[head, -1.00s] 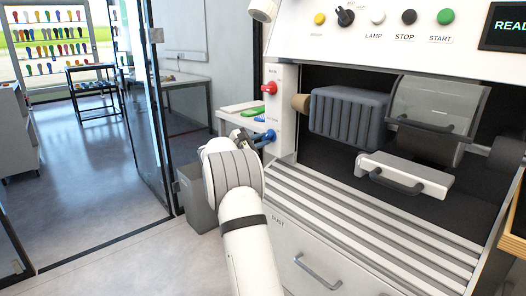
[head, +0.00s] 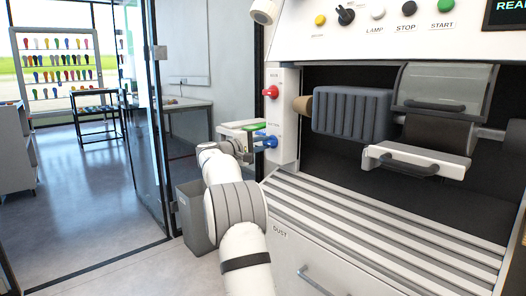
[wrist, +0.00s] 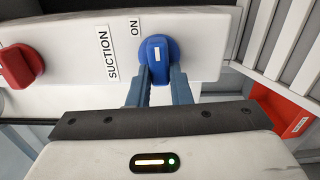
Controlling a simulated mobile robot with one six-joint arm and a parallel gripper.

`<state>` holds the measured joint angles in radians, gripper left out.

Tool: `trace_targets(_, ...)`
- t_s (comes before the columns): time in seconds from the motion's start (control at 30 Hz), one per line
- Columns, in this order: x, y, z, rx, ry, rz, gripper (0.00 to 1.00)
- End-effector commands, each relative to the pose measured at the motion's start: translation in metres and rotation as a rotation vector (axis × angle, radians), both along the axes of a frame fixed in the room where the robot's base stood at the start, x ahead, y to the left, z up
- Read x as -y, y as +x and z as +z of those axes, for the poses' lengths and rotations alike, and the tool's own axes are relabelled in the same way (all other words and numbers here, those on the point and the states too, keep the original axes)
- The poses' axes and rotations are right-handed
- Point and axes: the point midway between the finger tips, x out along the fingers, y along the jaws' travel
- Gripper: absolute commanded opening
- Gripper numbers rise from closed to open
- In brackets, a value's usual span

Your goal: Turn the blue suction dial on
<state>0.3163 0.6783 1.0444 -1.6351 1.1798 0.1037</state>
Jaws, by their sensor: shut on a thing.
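The blue suction dial (head: 268,141) is on the white side panel of the machine, below a red dial (head: 271,92). In the wrist view the blue dial (wrist: 158,50) has a raised grip with a white mark, beside the labels SUCTION and ON. My gripper (wrist: 159,76) is shut on the dial's grip, one blue-grey finger on each side. In the head view my gripper (head: 246,150) reaches the dial from the left, small and partly hidden by my arm.
The red dial (wrist: 20,65) is left of the blue one in the wrist view. A grey bin (head: 196,212) stands below my arm. A glass door (head: 150,130) is to the left.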

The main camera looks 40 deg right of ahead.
Motion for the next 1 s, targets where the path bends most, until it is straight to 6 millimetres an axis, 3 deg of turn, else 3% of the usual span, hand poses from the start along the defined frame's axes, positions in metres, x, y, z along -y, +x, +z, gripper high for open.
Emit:
trace_targets(0.7,-0.0007,0.0006,-0.0012,0.076,0.01,0.0,0.0)
trace_targets(0.73,-0.0006,0.0005,-0.0012,0.076,0.01,0.0,0.19)
trace_targets(1.0,0.0,0.0001,-0.0004,0.076,0.008,-0.001,0.4)
